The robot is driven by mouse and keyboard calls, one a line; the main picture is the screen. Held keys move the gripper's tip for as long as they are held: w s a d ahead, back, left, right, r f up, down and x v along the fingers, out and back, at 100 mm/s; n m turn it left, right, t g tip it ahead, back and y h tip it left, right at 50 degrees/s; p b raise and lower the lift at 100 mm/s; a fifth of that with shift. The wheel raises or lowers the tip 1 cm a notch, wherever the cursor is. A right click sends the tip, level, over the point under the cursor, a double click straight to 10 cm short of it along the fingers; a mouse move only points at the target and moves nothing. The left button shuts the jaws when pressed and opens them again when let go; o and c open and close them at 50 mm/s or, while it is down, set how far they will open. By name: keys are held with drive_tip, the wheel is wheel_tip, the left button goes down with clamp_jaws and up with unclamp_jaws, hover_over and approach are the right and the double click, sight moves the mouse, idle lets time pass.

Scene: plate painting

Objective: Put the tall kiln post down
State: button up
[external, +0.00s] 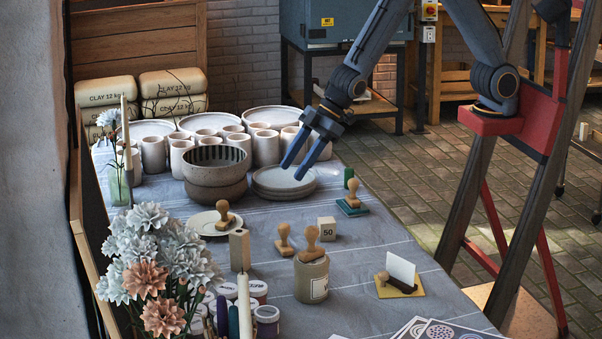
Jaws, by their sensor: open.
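A tall beige post (239,251), which looks like the tall kiln post, stands upright on the grey cloth of the table (375,260), left of the middle. Its foot is close behind the paint jars. My gripper (294,172) is open, with its two blue fingers pointing down and left. Nothing shows between the fingers. It is well behind and to the right of the post, apart from it, and overlaps the stack of small plates in this view. I cannot tell its exact height over them.
Stacked bowls (215,172) and small plates (271,190) stand behind the post. Stamps, a crock (311,279) and a cube marked 50 (326,229) stand to its right. Flowers (160,255) and jars (267,320) crowd the front left. Cloth at right centre is mostly clear.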

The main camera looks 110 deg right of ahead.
drive_tip(key=s+d+m+g, duration=0.1)
drive_tip(key=s+d+g, duration=0.1)
drive_tip(key=s, duration=1.3)
drive_tip(key=s+d+r+m+g, duration=0.1)
drive_tip(key=s+g, duration=0.4)
drive_tip(key=s, duration=1.1)
drive_tip(key=shift+s+d+r+m+h, duration=0.2)
drive_tip(key=shift+s+d+m+h, duration=0.3)
drive_tip(key=shift+d, duration=0.55)
